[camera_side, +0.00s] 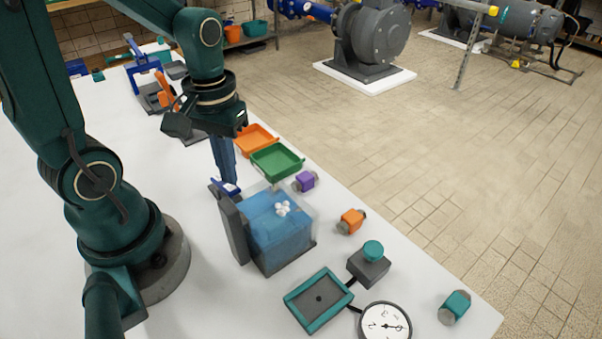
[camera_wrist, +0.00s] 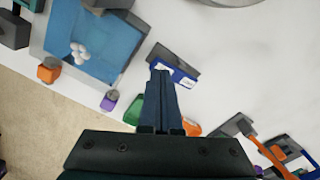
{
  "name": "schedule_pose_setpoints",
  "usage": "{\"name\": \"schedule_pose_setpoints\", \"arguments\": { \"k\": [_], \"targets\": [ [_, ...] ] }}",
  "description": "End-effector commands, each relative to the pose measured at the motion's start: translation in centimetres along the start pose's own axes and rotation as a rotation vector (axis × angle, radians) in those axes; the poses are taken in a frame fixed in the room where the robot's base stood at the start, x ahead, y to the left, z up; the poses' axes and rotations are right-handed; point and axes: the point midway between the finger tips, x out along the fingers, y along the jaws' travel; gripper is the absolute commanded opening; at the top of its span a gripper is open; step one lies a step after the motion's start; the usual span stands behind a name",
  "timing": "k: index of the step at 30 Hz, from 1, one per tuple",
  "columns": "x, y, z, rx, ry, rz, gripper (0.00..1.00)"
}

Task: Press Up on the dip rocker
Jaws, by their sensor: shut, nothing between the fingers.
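The dip rocker, a small blue bar, (camera_side: 231,188) is at the top of a dark upright panel beside a clear tank of blue liquid (camera_side: 268,232). The wrist view shows the rocker (camera_wrist: 186,80) with white labels too small to read. My gripper (camera_side: 229,180) is shut and empty, pointing down with its tips right at the rocker. In the wrist view my gripper's tips (camera_wrist: 160,72) overlap the rocker's left part and hide some of it. I cannot tell whether they touch it. White balls (camera_side: 282,208) sit in a cluster in the tank.
Green (camera_side: 276,161) and orange (camera_side: 256,139) trays stand behind the tank. Purple (camera_side: 305,181), orange (camera_side: 352,221) and teal (camera_side: 455,307) small items lie along the table's right side. A button box (camera_side: 369,265), a teal-framed pad (camera_side: 318,300) and a dial (camera_side: 385,322) are in front.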

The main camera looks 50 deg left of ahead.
Motion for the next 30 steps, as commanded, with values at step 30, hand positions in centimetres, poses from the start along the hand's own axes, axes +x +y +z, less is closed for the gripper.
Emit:
{"name": "schedule_pose_setpoints", "arguments": {
  "k": [30],
  "targets": [
    [2.2, 0.0, 0.0, 0.0, -0.002, -0.001, 0.0]
  ]
}}
